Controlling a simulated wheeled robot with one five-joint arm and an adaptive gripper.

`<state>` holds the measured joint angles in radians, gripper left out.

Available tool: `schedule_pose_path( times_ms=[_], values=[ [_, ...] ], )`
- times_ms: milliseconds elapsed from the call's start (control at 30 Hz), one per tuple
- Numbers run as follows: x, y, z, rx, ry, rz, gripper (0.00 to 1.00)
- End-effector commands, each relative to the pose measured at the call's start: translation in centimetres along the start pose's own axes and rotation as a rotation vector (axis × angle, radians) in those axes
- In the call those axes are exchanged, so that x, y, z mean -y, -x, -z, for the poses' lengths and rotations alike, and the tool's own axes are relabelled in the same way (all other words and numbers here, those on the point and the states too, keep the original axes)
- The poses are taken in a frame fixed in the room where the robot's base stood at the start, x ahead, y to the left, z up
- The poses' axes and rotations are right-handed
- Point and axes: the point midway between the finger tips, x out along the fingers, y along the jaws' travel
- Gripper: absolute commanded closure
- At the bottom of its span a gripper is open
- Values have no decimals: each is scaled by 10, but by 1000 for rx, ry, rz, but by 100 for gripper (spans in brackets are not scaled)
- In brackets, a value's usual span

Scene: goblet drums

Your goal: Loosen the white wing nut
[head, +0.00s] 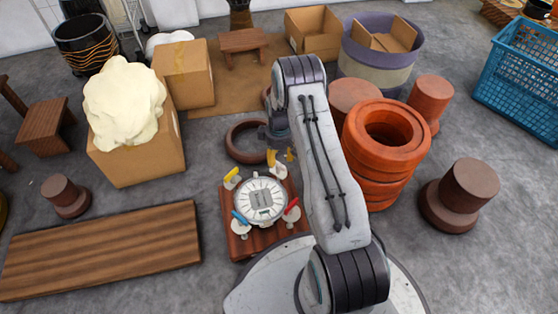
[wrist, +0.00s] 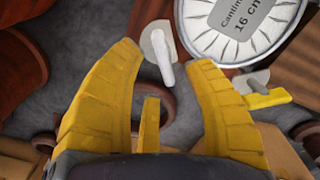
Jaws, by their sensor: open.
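The white wing nut (wrist: 166,74) shows in the wrist view as a narrow white lever on a pale round plate, beside the round drum head (wrist: 241,25). My gripper (wrist: 165,58) is open, its yellow fingertips on either side of the lever. I see clear gaps and cannot tell any contact. In the head view the drum head (head: 261,199) sits on a red-brown board (head: 237,247), and my gripper (head: 281,156) is at its far right side. There the white wing nut is largely hidden or too small to make out clearly.
A yellow wing nut (head: 232,178), a blue one (head: 240,217) and a red one (head: 292,210) stand around the drum head. The yellow one shows close to my right finger in the wrist view (wrist: 265,98). Stacked orange rings (head: 376,160) stand right of my arm.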

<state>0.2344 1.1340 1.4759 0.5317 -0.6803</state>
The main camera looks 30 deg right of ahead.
Motion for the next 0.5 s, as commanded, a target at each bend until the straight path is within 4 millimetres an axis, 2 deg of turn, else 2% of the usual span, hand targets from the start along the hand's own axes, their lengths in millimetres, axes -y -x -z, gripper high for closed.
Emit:
schedule_pose_path(
  times_ms=[200,500],
  values=[
    [-1,40,1,-3,0,-2,54],
    [0,78,0,-1,0,-1,54]
  ],
)
